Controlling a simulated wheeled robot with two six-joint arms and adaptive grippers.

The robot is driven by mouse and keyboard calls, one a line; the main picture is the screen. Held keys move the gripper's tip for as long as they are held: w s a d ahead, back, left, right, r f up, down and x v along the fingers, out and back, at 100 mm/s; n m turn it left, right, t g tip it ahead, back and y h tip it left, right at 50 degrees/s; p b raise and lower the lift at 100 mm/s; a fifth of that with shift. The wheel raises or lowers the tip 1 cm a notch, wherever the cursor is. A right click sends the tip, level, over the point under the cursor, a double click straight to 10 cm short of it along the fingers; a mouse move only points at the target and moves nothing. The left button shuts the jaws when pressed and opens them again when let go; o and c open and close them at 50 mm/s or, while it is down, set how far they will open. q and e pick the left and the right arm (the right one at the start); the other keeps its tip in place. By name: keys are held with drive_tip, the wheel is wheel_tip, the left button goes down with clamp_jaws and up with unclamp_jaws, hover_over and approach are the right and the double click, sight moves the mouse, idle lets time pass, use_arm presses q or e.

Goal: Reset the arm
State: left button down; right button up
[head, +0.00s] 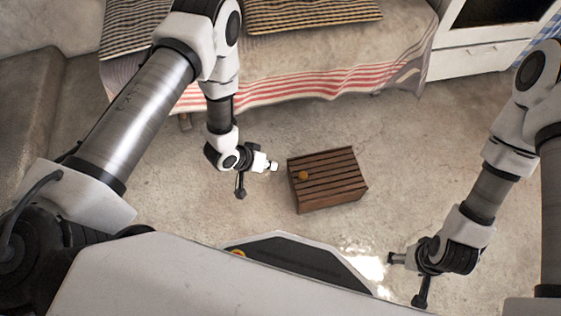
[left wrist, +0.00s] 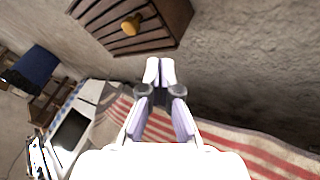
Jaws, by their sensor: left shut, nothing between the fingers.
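My left gripper (head: 273,166) is shut and empty, in the air just left of a brown slatted wooden box. Its closed fingertips also show in the left wrist view (left wrist: 160,66). My left arm reaches in from the left and bends down at the elbow. My right gripper (head: 393,259) hangs low at the right, in front of and to the right of the box. Its fingers are too small and turned away to tell open from shut.
The wooden box (head: 335,180) stands on the floor with a round orange-brown knob-like thing (head: 303,176) on top. A bench with a red-striped cloth (head: 290,85) and cushions (head: 312,12) is behind. A white oven (head: 470,58) stands back right. Bare floor surrounds the box.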

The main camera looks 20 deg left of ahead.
use_arm(q)
drive_tip(key=shift+v, duration=1.2)
use_arm(e)
drive_tip(key=shift+r, duration=0.55)
use_arm(q)
drive_tip(key=shift+a, duration=0.1)
use_arm(e)
drive_tip(key=shift+a, duration=0.1)
